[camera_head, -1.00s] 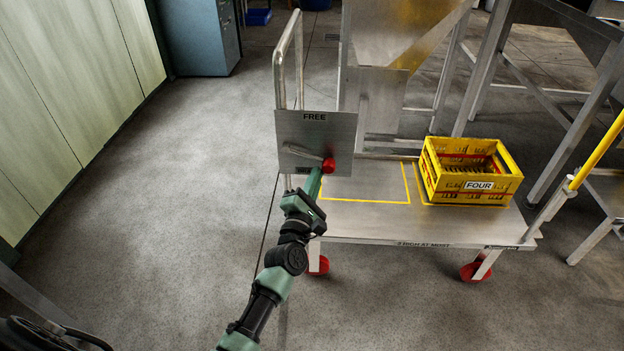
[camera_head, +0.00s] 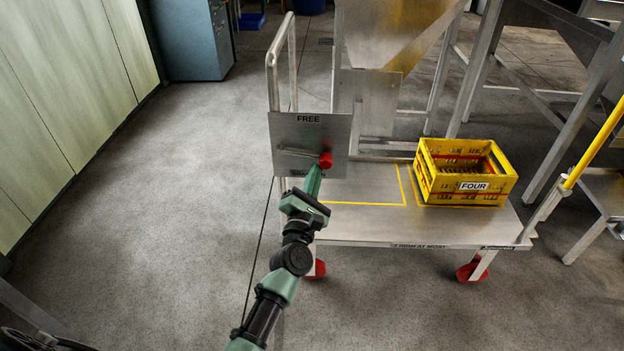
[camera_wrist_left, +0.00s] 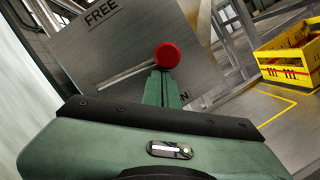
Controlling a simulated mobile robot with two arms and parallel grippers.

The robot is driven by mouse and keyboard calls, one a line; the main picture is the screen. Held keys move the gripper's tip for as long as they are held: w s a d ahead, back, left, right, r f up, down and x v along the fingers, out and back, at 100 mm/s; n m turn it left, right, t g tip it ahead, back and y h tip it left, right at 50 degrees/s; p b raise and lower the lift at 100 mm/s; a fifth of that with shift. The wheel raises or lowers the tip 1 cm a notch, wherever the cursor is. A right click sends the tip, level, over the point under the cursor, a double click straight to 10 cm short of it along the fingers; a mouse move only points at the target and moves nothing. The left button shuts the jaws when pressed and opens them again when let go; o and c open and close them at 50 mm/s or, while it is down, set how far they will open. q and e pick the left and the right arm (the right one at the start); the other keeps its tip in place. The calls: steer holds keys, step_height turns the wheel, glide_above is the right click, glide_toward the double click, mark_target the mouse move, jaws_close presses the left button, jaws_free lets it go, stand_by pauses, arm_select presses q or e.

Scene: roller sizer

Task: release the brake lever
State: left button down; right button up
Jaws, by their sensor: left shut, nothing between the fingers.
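The brake lever is a grey bar (camera_head: 298,152) with a red round knob (camera_head: 325,160) on its right end. It is mounted on a grey metal plate (camera_head: 283,133) marked FREE at the top; a lower label is partly hidden. The bar lies nearly level, sloping slightly down to the right. My left gripper (camera_head: 317,174) is shut and empty, its fingertips just below the knob. In the left wrist view the knob (camera_wrist_left: 167,55) sits right at the closed fingertips (camera_wrist_left: 158,74); I cannot tell whether they touch. My right gripper is not in view.
The plate is on the upright handle (camera_head: 272,75) of a cart with a flat deck (camera_head: 350,222) and red wheels. A yellow crate (camera_head: 440,190) labelled FOUR stands on the deck. Metal frames stand behind and right. The floor at left is clear.

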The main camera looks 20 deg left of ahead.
arm_select(q)
steer(key=shift+w+d+r+n+y+p, duration=0.15)
steer(key=shift+r+n+y+p, duration=0.1)
steer(key=shift+r+n, duration=0.5)
steer(key=shift+s+d+r+n+y+p, duration=0.1)
steer(key=shift+r+n+y+p, duration=0.1)
steer(key=shift+r+n, duration=0.5)
steer(key=shift+w+d+r+n+y+p, duration=0.2)
steer(key=shift+r+n, duration=0.25)
steer(key=shift+r, duration=0.5)
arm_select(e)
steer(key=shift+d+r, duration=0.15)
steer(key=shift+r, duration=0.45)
arm_select(q)
steer(key=shift+r+t+h, duration=0.15)
steer(key=shift+t+h, duration=0.1)
steer(key=shift+t, duration=0.05)
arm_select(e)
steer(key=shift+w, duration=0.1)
